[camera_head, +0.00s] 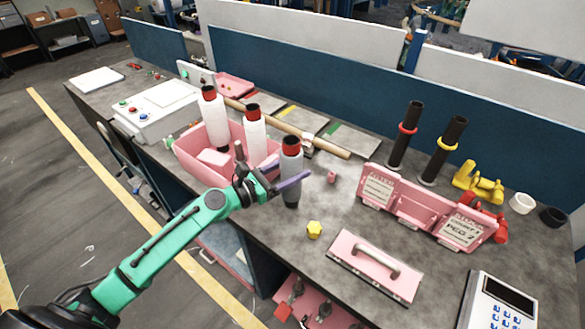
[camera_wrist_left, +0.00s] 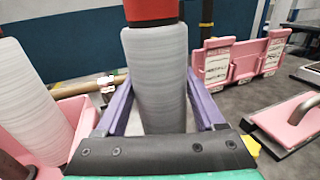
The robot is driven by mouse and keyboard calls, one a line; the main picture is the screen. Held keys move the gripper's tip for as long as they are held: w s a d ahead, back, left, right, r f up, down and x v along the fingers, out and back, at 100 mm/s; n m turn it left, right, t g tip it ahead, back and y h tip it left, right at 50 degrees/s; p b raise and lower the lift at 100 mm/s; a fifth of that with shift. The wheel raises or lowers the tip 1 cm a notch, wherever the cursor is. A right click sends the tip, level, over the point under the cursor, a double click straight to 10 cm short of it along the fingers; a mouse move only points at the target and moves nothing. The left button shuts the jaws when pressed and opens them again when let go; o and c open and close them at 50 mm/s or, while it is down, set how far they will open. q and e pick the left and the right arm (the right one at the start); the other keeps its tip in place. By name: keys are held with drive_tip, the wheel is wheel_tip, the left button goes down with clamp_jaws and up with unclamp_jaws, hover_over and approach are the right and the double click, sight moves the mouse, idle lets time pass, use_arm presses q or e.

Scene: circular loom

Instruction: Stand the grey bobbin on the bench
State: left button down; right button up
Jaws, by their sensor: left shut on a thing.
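The grey bobbin (camera_head: 291,160) has a dark lower end and a red-and-black top, and it is upright. My left gripper (camera_head: 290,183) has its purple fingers shut around the bobbin's lower part. In the left wrist view the bobbin (camera_wrist_left: 160,75) fills the space between the purple fingers (camera_wrist_left: 162,112). Its lower end is close to the bench (camera_head: 270,235), at the right end of the pink bin; I cannot tell whether it touches. My right gripper is not in view.
The pink bin (camera_head: 188,160) holds two white bobbins (camera_head: 214,120) with red tops. A wooden roller (camera_head: 325,145) lies behind. A yellow nut (camera_head: 314,229), a pink lidded box (camera_head: 350,275) and a pink labelled rack (camera_head: 412,205) are to the right. Two black posts (camera_head: 405,135) stand behind the rack.

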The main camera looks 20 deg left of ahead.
use_arm(q)
drive_tip(key=shift+w+d+f, duration=0.1)
drive_tip(key=shift+w+f, duration=0.05)
drive_tip(key=shift+f, duration=0.2)
unclamp_jaws()
drive_tip(key=shift+s+a+f+b, duration=0.2)
drive_tip(key=shift+s+a+b, duration=0.15)
drive_tip(key=shift+b, duration=0.1)
drive_tip(key=b+v, duration=0.5)
drive_tip(key=v, duration=0.9)
drive_tip(key=shift+r, duration=0.3)
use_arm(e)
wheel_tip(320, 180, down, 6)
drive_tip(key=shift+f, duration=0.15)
use_arm(q)
drive_tip(key=shift+w, duration=0.1)
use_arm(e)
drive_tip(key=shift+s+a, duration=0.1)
